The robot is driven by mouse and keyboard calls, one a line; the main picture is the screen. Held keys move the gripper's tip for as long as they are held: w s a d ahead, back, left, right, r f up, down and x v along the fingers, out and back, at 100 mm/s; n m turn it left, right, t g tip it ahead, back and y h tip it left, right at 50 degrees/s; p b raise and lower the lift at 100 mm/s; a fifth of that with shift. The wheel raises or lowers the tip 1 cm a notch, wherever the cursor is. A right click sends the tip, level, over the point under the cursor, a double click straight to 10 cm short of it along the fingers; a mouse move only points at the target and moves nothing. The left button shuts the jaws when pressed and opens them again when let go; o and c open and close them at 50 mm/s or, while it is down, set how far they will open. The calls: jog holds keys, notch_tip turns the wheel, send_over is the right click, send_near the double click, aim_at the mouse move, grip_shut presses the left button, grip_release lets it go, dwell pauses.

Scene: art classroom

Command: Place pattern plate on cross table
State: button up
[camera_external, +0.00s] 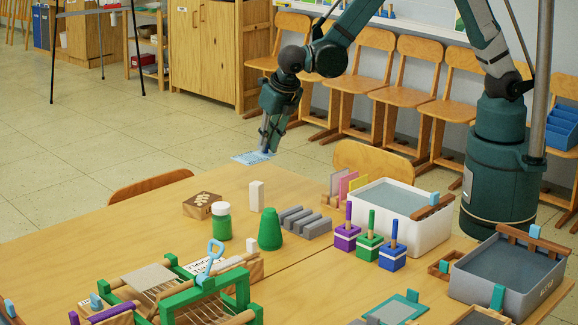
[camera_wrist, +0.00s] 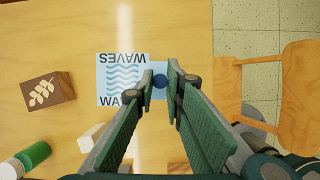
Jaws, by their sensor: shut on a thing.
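The pattern plate (camera_wrist: 122,72) is a pale square with blue wave lines and the word WAVES. It also shows in the external view (camera_external: 249,157), by the far edge of the wooden table (camera_external: 150,220). My gripper (camera_wrist: 161,84) is shut on the plate's dark blue knob (camera_wrist: 159,81), at the plate's right side in the wrist view. In the external view my gripper (camera_external: 267,151) points down over the table's far end. I cannot tell whether the plate touches the tabletop. Which part is the cross table is not clear; a seam runs between joined tabletops.
A leaf-stamped wooden block (camera_external: 202,205), a green jar (camera_external: 221,221), a white block (camera_external: 257,196) and a green cone (camera_external: 270,231) stand nearby. A white tub (camera_external: 414,222) and knobbed blocks stand to the right. A chair (camera_external: 372,160) adjoins the table; tabletop near the plate is clear.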

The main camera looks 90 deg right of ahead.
dwell(0.3)
jog(key=shift+r, duration=0.85)
notch_tip(320, 180, up, 4)
jog(key=shift+f, duration=0.1)
jog(key=s+a+n+t+y, duration=0.1)
jog(key=s+a+n, duration=0.25)
jog(key=a, duration=1.95)
jog(key=s+a+n+y, duration=0.2)
jog(key=a+n, duration=0.2)
jog(key=a, duration=1.8)
jog(key=s+a+n, duration=0.1)
jog(key=s+a, duration=0.3)
jog(key=a, duration=0.3)
jog(key=s+a+n, duration=0.1)
jog(key=s+a, duration=0.2)
jog(key=a, duration=0.4)
jog(key=shift+t, duration=0.3)
jog(key=shift+s+a+f, duration=0.1)
jog(key=shift+s+f, duration=0.05)
jog(key=shift+f, duration=2.5)
jog(key=shift+f, duration=0.1)
